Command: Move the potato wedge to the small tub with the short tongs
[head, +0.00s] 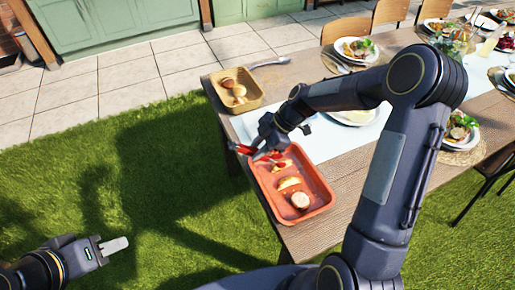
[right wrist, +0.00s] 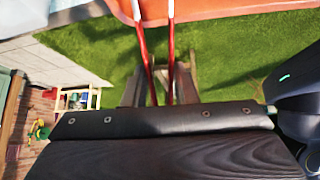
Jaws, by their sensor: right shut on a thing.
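The red short tongs (head: 243,149) are held in my right gripper (head: 268,146) over the far end of the red tray (head: 322,190). In the right wrist view the tongs' two red arms (right wrist: 171,55) stand slightly apart. A yellowish crescent piece that looks like a potato wedge (head: 289,183) lies in the middle of the tray. Another piece (head: 282,166) lies close to the tongs, partly hidden; I cannot tell whether they touch. The small yellow tub (head: 257,97) stands beyond the tray and holds a few pieces. My left gripper (head: 115,245) is away over the grass.
A round brown-and-white piece (head: 300,200) lies at the tray's near end. A spoon-like utensil (head: 270,62) lies beside the tub. Set plates (head: 357,49) and chairs (head: 345,29) are to the right. A pale runner (head: 325,140) crosses the wooden table (head: 310,237).

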